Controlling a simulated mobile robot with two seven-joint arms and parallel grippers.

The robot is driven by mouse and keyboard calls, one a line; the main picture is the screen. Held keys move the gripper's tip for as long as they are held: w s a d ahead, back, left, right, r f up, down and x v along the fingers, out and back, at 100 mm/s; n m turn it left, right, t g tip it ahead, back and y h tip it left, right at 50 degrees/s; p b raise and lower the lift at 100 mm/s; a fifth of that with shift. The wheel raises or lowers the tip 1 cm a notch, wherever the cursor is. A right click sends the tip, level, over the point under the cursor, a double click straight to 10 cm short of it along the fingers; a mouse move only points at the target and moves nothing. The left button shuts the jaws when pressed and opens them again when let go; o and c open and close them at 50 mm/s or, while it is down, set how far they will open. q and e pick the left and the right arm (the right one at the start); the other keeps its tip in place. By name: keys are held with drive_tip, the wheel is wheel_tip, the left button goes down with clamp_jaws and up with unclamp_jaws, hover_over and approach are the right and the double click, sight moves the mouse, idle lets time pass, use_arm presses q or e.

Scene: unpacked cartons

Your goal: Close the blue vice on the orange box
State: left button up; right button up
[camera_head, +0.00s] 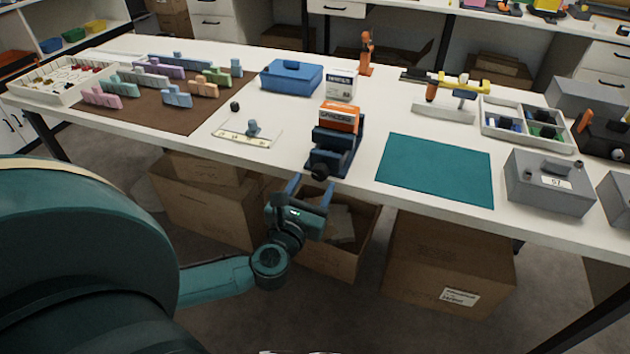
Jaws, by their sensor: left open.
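The blue vice (326,156) stands near the front edge of the white table, with a dark round knob (320,171) at its front end. The orange box (340,117) sits at the vice's far end, between or on its jaws; I cannot tell whether the jaws touch it. My left gripper (311,183) is open, its two blue fingers pointing up toward the vice's knob, just in front of the table edge. The fingers stand to either side below the knob and seem apart from it. My right gripper is not in view.
A teal mat (435,169) lies right of the vice, and a small white plate (246,133) lies left. A white carton (341,85) and a blue case (291,76) stand behind.

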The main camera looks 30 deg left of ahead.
use_arm(q)
drive_tip(key=shift+x, duration=1.05)
drive_tip(key=c, duration=1)
drive_tip(key=shift+o, duration=0.2)
drive_tip(key=shift+p, duration=0.3)
drive_tip(key=shift+r+m, duration=0.1)
drive_tip(key=shift+m, duration=0.3)
